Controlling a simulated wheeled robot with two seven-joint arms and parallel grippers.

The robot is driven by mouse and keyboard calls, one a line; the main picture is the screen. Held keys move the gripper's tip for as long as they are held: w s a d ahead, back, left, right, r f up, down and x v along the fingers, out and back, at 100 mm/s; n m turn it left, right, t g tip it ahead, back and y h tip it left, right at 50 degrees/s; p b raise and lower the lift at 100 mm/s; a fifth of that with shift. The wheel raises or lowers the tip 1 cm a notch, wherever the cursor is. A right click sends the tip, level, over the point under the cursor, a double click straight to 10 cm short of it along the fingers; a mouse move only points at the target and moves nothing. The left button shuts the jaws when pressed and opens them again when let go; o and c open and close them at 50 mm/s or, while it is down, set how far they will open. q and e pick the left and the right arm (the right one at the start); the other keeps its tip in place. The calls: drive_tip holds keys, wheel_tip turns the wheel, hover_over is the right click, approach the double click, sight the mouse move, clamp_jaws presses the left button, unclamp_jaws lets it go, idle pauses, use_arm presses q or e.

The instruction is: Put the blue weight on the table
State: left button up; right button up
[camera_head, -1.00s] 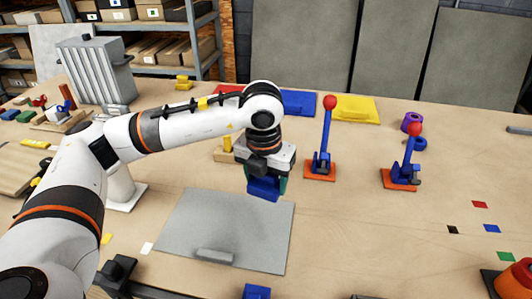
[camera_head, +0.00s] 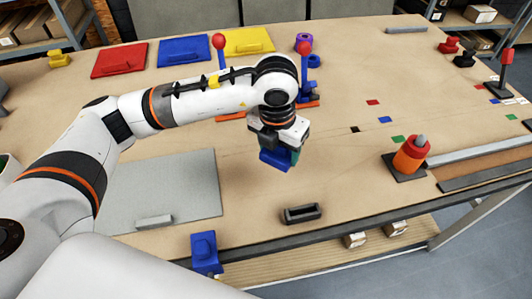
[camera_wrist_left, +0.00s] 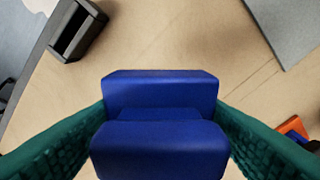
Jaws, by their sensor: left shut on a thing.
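The blue weight (camera_head: 272,160) is in my left gripper (camera_head: 280,156), which is shut on it. In the left wrist view the weight (camera_wrist_left: 160,92) is a blue block with a stepped shape, between the two green finger pads. The gripper holds it over a bare part of the wooden table (camera_head: 350,180), right of the grey panel. I cannot tell its exact height above the table. My right gripper is not in view.
A grey panel (camera_head: 190,180) lies to the left, and a small dark open tray (camera_head: 302,214) near the front edge. Red (camera_head: 118,60), blue (camera_head: 184,50) and yellow (camera_head: 248,41) panels lie behind. An orange-red cylinder (camera_head: 411,153) stands right. Levers with red knobs stand behind my arm.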

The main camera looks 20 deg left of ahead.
sight(278, 177)
use_arm(q)
wheel_tip(278, 177, down, 4)
drive_tip(key=shift+r+p, duration=0.15)
drive_tip(key=shift+p, duration=0.25)
wheel_tip(278, 177, down, 3)
drive_tip(key=shift+r+p, duration=0.15)
drive_tip(key=shift+p, duration=0.35)
drive_tip(key=shift+f, duration=0.45)
drive_tip(key=shift+f, duration=0.15)
drive_tip(key=o, duration=1.6)
